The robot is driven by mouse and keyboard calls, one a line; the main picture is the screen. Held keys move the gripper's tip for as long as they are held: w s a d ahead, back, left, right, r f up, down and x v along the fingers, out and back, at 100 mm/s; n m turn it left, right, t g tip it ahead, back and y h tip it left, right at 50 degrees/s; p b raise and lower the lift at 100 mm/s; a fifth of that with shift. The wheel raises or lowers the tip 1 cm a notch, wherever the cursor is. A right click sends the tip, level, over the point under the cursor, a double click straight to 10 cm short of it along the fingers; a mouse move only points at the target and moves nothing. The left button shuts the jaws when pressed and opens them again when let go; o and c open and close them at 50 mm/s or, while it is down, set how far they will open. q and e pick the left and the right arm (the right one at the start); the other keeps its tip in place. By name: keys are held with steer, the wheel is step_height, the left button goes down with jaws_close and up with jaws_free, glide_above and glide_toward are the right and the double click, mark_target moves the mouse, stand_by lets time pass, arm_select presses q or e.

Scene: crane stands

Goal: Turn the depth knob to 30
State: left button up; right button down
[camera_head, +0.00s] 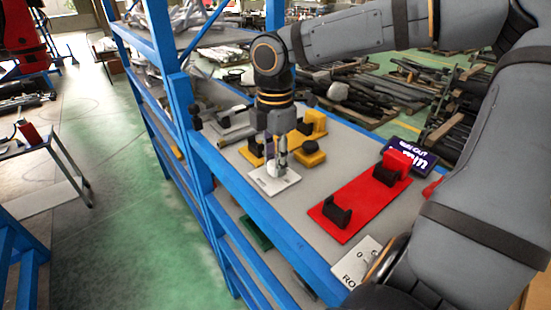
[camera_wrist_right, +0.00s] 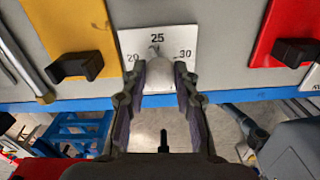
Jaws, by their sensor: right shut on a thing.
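The depth knob (camera_wrist_right: 161,74) is a pale grey knob on a white dial plate (camera_wrist_right: 132,40) marked 20, 25 and 30. In the right wrist view, 20 is at the left, 25 at the top and 30 at the right. A small dark mark lies just below the 25; I cannot tell whether it is the knob's pointer. My right gripper (camera_wrist_right: 162,84) is shut on the knob, one finger on each side. In the head view the plate (camera_head: 265,184) lies on the grey bench top, with my right gripper (camera_head: 277,163) above it, mostly hiding the knob. My left gripper is not in view.
A yellow fixture (camera_head: 309,152) stands behind the plate. A red base with black cradles (camera_head: 366,205) lies to the right, with a dark sign (camera_head: 408,155) beyond it. Another white dial plate (camera_head: 354,266) is near the front. A blue rail (camera_head: 262,216) edges the bench.

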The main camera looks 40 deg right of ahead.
steer(key=m, duration=0.4)
steer(key=shift+r+m, duration=0.15)
steer(key=shift+m, duration=0.15)
steer(key=m, duration=0.4)
steer(key=shift+m, duration=0.3)
steer(key=m, duration=0.4)
steer(key=shift+m, duration=0.3)
steer(key=shift+w+r+m, duration=0.1)
steer(key=shift+m, duration=1.9)
steer(key=c, duration=1)
jaws_free()
